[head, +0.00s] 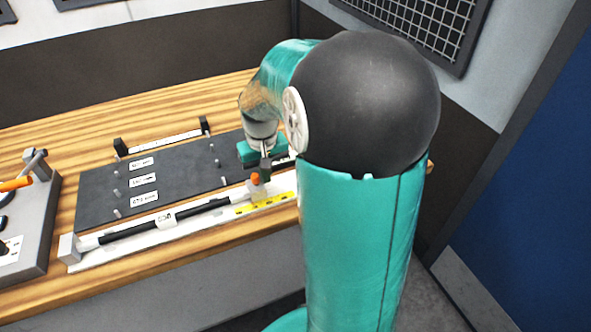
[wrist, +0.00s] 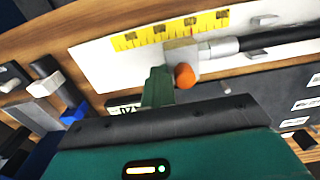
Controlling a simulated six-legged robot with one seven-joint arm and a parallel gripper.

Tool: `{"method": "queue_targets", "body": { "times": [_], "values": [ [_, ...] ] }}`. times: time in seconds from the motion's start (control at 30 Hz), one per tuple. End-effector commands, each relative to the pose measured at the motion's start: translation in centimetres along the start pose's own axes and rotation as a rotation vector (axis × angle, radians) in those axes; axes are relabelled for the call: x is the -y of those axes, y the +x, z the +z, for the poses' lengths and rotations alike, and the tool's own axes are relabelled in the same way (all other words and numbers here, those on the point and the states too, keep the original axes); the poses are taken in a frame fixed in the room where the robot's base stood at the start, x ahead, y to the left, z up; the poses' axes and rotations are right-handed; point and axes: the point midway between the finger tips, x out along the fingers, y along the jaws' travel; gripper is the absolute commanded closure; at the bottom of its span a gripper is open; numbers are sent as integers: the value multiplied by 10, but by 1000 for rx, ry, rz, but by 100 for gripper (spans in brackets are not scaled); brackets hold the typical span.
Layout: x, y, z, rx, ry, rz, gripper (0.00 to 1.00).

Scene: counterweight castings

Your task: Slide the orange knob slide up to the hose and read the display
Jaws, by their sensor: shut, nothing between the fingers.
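The orange knob (head: 255,179) stands on a small slide block over a white rail with a yellow scale (head: 262,204). In the wrist view the knob (wrist: 184,76) and block (wrist: 181,54) sit beside the hose's grey end fitting (wrist: 216,48); whether they touch I cannot tell. The black hose (head: 190,212) lies along the rail. My gripper (head: 265,172) is shut and empty, its fingers (wrist: 158,84) just left of the knob in the wrist view, contact unclear. I see no readable display; a partly hidden label (wrist: 124,107) shows near the fingers.
A dark board (head: 180,178) with white labels and pegs lies behind the rail on the wooden bench (head: 70,150). A grey device with an orange handle (head: 16,184) stands at the left. A blue-and-black fixture (wrist: 73,115) shows at the left of the wrist view.

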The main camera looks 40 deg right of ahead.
Motion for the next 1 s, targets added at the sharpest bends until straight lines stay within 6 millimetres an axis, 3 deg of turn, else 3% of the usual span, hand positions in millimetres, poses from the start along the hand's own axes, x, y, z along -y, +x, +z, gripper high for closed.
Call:
{"method": "queue_targets", "body": {
  "times": [0.57,1.0],
  "values": [
    [-1,-2,0,-1,-3,-2,100],
    [-2,-33,0,-1,-2,-1,100]
  ]
}}
